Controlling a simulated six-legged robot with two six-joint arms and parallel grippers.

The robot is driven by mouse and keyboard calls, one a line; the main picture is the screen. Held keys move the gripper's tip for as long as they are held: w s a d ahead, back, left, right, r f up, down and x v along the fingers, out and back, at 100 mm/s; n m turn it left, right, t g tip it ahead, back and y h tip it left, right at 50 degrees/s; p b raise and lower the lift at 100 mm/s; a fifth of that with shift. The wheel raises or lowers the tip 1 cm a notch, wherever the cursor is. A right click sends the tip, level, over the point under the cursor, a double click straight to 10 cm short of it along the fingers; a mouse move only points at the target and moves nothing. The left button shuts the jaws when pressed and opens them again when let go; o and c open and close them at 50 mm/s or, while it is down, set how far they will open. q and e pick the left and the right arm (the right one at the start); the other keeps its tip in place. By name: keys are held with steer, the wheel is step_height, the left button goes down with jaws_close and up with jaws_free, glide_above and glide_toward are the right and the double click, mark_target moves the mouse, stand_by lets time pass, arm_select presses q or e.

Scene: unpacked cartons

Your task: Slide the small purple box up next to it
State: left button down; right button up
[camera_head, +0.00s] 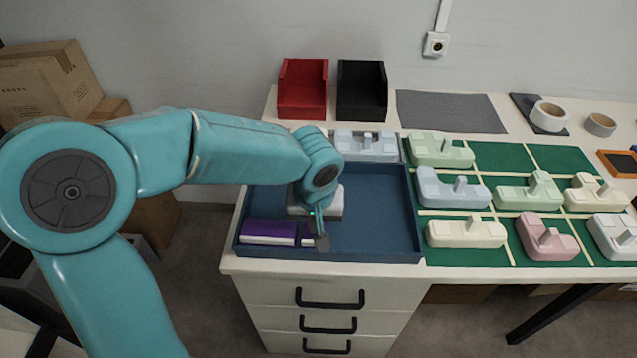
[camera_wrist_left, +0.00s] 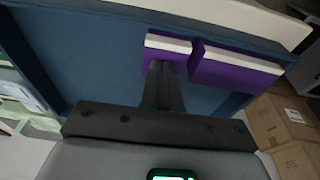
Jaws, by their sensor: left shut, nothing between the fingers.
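The small purple box (camera_head: 305,230) with a white side lies in the blue tray (camera_head: 412,240), near its front left. A larger purple and white box (camera_head: 268,228) lies just to its left, with a narrow gap or none between them. In the left wrist view the small box (camera_wrist_left: 168,46) and larger box (camera_wrist_left: 235,66) sit side by side along the tray wall. My left gripper (camera_head: 320,242) is shut and empty, low in the tray at the right of the small box. Its fingers (camera_wrist_left: 162,72) overlap the small box in the wrist view; contact is unclear.
The tray's right part is bare. Green mats with several pastel moulded pieces (camera_head: 465,232) lie to the right. A red bin (camera_head: 303,92) and a black bin (camera_head: 362,92) stand behind. Tape rolls (camera_head: 549,116) are at the back right; cartons (camera_head: 45,85) are at the left.

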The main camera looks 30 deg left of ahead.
arm_select(q)
steer(key=shift+s+d+f+g, duration=0.1)
steer(key=shift+s+f+g, duration=0.2)
steer(key=shift+s+f, duration=0.1)
steer(key=shift+r+p, duration=0.55)
steer(key=shift+r, duration=0.1)
steer(key=shift+w, duration=0.15)
steer(key=s+d+b, duration=0.1)
steer(key=s+d, duration=0.5)
steer(key=s, duration=0.4)
steer(key=shift+s+r, duration=0.15)
steer(key=shift+d, duration=0.15)
